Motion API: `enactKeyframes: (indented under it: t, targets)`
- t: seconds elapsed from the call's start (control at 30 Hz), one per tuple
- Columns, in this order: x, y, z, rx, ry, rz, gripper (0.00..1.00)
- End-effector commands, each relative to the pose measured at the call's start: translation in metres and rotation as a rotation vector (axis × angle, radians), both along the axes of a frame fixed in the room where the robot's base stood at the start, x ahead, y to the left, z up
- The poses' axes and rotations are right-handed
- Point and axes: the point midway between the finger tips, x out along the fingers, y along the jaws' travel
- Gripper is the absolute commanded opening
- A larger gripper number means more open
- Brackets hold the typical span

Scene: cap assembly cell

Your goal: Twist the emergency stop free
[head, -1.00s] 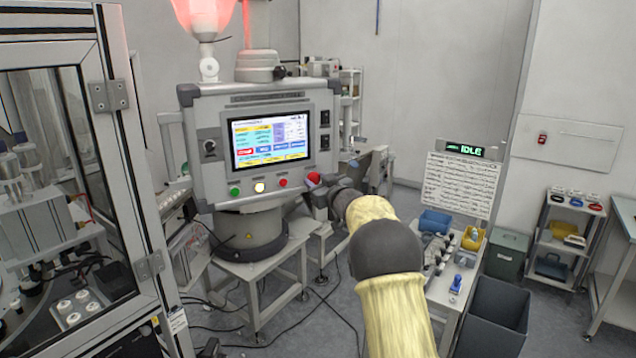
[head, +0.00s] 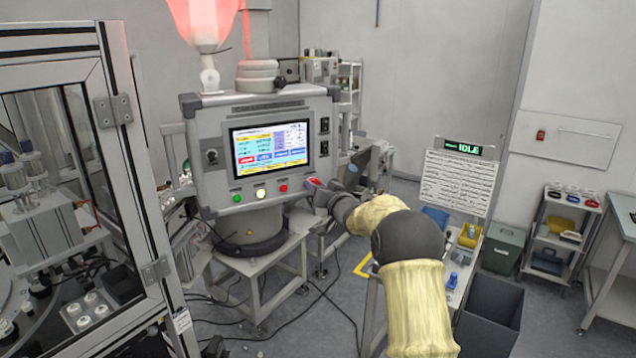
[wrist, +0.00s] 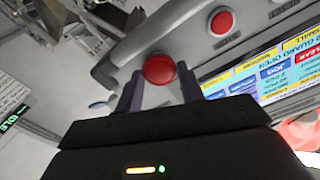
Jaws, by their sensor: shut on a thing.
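The emergency stop is a red mushroom button (head: 313,183) at the lower right corner of the grey control panel (head: 222,172). In the wrist view the red button (wrist: 159,69) sits between the two dark fingers of my gripper (wrist: 160,88). My gripper (head: 318,190) is shut on the button, and its fingers cover the button's sides. The panel screen (head: 271,148) is lit and shows coloured fields. Green, lit white and red push buttons (head: 283,188) sit in a row under the screen.
A glass-walled machine frame (head: 125,110) stands at the left. A board with a green IDLE display (head: 463,147) stands at the right over a bench. A dark bin (head: 488,315) is on the floor, with a shelf rack (head: 560,230) behind. Cables lie on the floor.

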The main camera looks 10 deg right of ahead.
Motion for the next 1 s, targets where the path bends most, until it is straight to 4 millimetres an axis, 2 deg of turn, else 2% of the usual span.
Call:
enactKeyframes:
  t: [0.03,0.3,0.7,0.73,0.8,0.83,1.0]
  targets:
    - [0.0003,-0.0012,0.0048,0.028,0.003,-0.002,0.15]
    - [0.0006,-0.0008,0.0037,0.110,0.028,-0.001,0.15]
    - [0.0006,-0.0005,0.0041,0.117,0.028,-0.001,0.15]
    - [0.0006,-0.0005,0.0041,0.117,0.028,-0.001,0.42]
    - [0.0006,-0.0005,0.0040,0.117,0.029,0.000,0.56]
    - [0.0005,-0.0005,0.0036,0.116,0.030,0.000,0.60]
    - [0.0004,-0.0003,0.0024,0.116,0.032,0.000,0.60]
